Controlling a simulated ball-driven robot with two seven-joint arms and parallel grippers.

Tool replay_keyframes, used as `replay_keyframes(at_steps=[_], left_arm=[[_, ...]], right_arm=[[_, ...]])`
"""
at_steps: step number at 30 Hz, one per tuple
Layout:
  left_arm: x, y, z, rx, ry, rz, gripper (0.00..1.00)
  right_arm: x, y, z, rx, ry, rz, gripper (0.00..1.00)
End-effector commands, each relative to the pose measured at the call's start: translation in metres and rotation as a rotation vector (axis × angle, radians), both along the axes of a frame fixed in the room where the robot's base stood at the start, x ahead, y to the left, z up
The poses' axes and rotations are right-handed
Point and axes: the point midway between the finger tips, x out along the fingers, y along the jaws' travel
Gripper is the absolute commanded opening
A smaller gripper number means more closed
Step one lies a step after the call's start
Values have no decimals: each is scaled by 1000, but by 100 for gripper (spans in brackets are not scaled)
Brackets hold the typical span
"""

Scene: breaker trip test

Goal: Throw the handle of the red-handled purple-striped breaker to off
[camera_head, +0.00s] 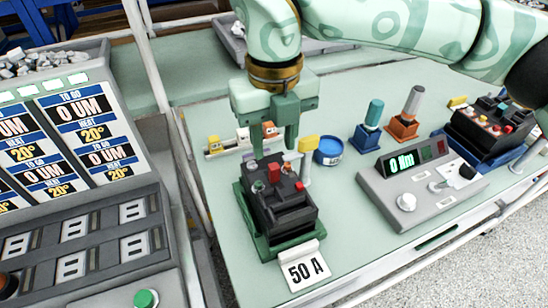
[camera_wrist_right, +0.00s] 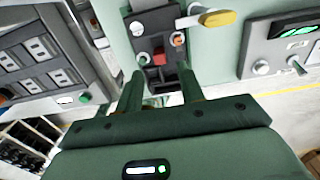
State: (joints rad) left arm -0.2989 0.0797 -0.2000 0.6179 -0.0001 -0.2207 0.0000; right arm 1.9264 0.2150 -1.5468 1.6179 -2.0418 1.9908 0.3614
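A black breaker (camera_head: 285,212) stands on a green base at the near edge of the pale green bench, with a "50 A" tag in front. A red handle (camera_head: 274,172) stands up on its top, among small green and red terminals. My left gripper is not in view.
A grey meter box (camera_head: 420,185) is to the right. Another black breaker (camera_head: 487,130) sits farther right. A panel of screens (camera_head: 60,130) fills the left.

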Motion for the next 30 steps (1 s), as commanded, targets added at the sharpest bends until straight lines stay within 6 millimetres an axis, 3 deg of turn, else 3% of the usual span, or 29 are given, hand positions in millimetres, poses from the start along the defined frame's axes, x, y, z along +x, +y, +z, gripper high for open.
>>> replay_keyframes(at_steps=[1,6,17,18,22,30], left_arm=[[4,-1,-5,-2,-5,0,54],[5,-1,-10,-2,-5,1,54],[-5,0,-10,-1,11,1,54],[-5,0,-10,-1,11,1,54],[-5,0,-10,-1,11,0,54],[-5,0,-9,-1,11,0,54]], right_arm=[[0,0,-14,0,4,2,38],[0,0,-35,1,3,1,38],[0,0,-40,1,-2,1,38],[0,0,-40,0,-1,1,35],[0,0,-40,0,-1,1,0],[-1,0,-40,5,-13,0,0]])
